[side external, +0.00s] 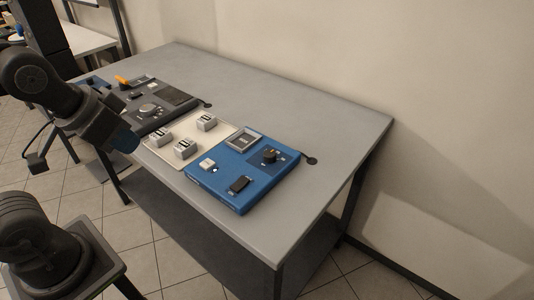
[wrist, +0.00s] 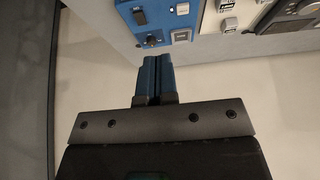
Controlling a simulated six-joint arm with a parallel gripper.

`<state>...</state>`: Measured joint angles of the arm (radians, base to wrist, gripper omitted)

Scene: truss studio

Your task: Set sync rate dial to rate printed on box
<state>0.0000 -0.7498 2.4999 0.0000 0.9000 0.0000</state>
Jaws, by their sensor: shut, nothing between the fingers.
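A blue panel (side external: 225,190) lies on the table with a black dial (side external: 269,155) at its right corner. In the wrist view, the dial (wrist: 152,40) shows on the blue panel (wrist: 160,18). A second, silver and black dial (side external: 150,109) sits on a dark panel (side external: 133,121) farther left. I cannot tell from lettering which is the sync rate dial. No printed rate is readable, and I cannot pick out the box that bears it. My gripper (wrist: 157,70) is shut and empty, its blue fingers together. In the side view, my gripper (side external: 126,142) is near the table's front edge, apart from both dials.
A cream panel (side external: 160,152) between the two others bears three pale blocks with dark markings, one being this block (side external: 206,122). The blue panel also has a framed square (side external: 245,140), a white switch (side external: 207,163) and a black rocker (side external: 240,184). The table's right end (side external: 340,130) is clear.

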